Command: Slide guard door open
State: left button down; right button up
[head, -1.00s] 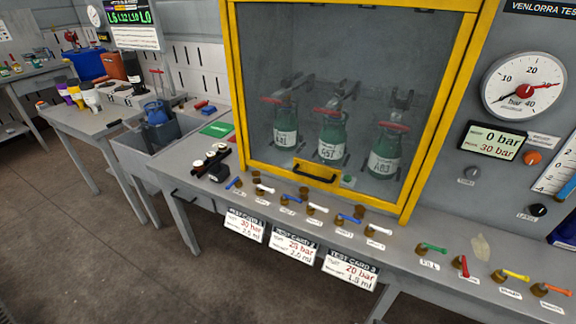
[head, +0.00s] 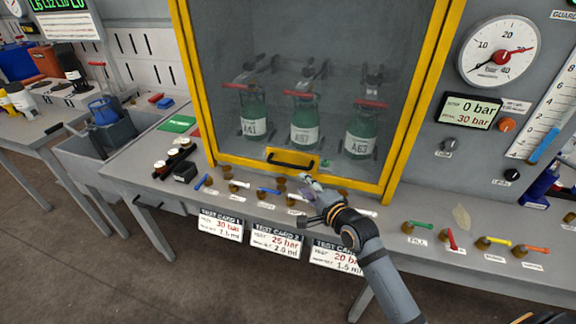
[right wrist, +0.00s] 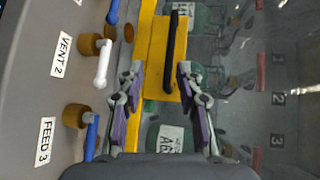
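The guard door (head: 330,60) is a clear pane in a yellow frame, standing shut in front of several green cylinders. Its black bar handle (head: 291,160) sits on a yellow plate at the bottom edge of the door. The handle also shows in the right wrist view (right wrist: 172,48), ahead of my fingers. My right gripper (head: 308,181) is just below and right of the handle. In the right wrist view its two fingers (right wrist: 158,82) are spread, with the handle's plate ahead between them and nothing held. My left gripper is not in view.
A row of small valves lines the bench front under the door, including a white-levered valve (right wrist: 101,65) close beside my right gripper. A pressure gauge (head: 498,52) and a display (head: 469,111) are on the right panel. Test cards (head: 276,241) hang from the bench edge.

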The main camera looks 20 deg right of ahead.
aim_at(289, 165)
jog(key=shift+m+t, duration=0.3)
jog(key=shift+m, duration=0.3)
jog(key=x, duration=0.3)
jog(key=b+x, duration=0.1)
jog(key=x, duration=0.3)
jog(key=r+x, duration=0.1)
jog(key=x, duration=0.3)
jog(key=shift+w+d+r, duration=0.1)
jog(key=shift+w+d, duration=0.05)
jog(key=shift+c, duration=0.2)
grip_shut()
